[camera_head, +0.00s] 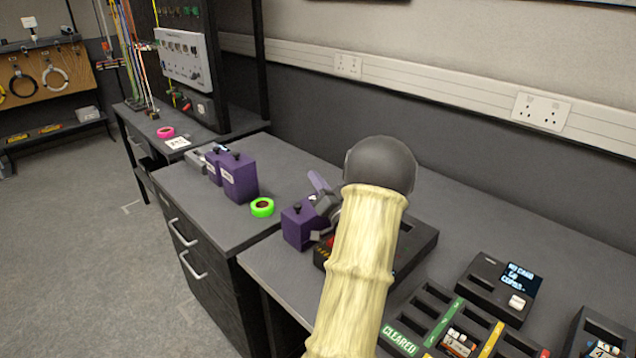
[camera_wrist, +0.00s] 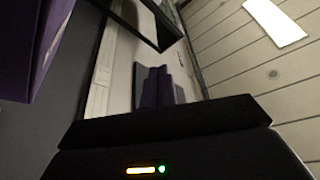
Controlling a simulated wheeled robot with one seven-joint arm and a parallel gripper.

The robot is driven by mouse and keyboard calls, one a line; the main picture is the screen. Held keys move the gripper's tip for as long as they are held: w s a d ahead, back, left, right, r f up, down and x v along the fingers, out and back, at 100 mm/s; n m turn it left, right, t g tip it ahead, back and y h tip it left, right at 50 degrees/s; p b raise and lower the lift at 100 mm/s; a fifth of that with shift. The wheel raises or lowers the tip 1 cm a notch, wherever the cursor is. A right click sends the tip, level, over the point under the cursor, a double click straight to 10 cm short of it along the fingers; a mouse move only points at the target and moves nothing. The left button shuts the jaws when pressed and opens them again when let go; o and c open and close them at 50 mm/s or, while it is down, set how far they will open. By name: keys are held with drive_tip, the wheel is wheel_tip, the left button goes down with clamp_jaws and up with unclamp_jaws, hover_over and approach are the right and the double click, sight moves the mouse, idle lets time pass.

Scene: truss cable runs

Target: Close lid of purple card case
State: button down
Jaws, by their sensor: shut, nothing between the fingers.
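The purple card case (camera_head: 299,228) stands near the left end of the front bench in the head view, with a dark knob on top. A lighter purple flap (camera_head: 318,182) stands tilted up behind it; it looks like the raised lid, but my arm hides where it joins. My gripper (camera_head: 326,206) is close to the right of the case, partly hidden by my wrist; I cannot tell if they touch. A large purple surface (camera_wrist: 30,45) fills the upper left there, probably part of the case.
A black tray (camera_head: 415,240) lies under my arm. Two purple boxes (camera_head: 238,177) and a green tape roll (camera_head: 262,207) are on the left bench. A CLEARED rack (camera_head: 403,340) and a display unit (camera_head: 498,285) stand right. The back right bench top is clear.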

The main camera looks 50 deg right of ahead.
drive_tip(key=s+a+f, duration=0.1)
drive_tip(key=s, duration=0.8)
drive_tip(key=shift+s+a+f, duration=0.2)
drive_tip(key=shift+s, duration=0.2)
drive_tip(key=shift+w, duration=0.1)
